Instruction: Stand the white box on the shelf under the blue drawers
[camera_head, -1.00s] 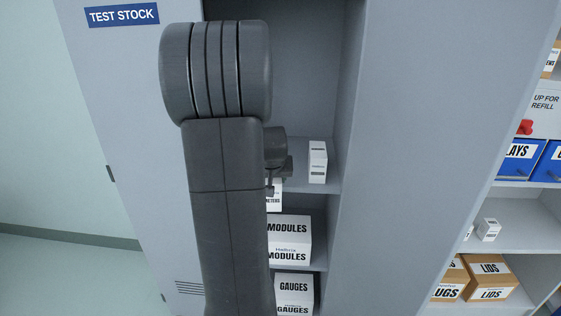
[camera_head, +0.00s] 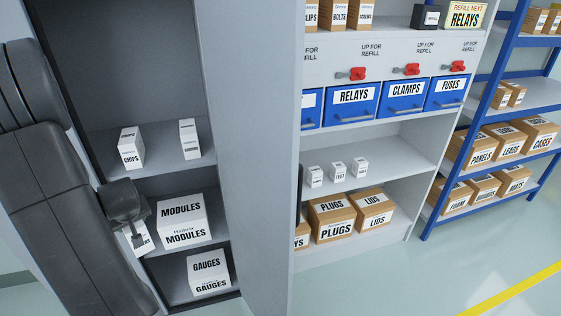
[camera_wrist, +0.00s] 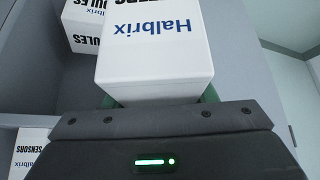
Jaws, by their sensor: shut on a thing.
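My gripper (camera_head: 128,212) is shut on a white box (camera_wrist: 155,60), which reads "Halbrix" upside down in the wrist view. In the head view the held white box (camera_head: 139,240) is mostly hidden by my gripper, in front of the grey cabinet, left of the MODULES box. The blue drawers RELAYS (camera_head: 352,106), CLAMPS (camera_head: 403,100) and FUSES (camera_head: 446,93) stand in a row at right, with one more partly hidden. The shelf under them (camera_head: 405,150) holds three small white boxes (camera_head: 337,171) on its left part; its right part is bare.
The cabinet holds white boxes CHIPS (camera_head: 131,148), MODULES (camera_head: 182,222) and GAUGES (camera_head: 208,272). Its grey side panel (camera_head: 262,150) stands between my gripper and the drawer unit. Cartons PLUGS (camera_head: 332,217) and LIDS (camera_head: 374,212) fill the level below. A blue rack (camera_head: 478,130) stands far right.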

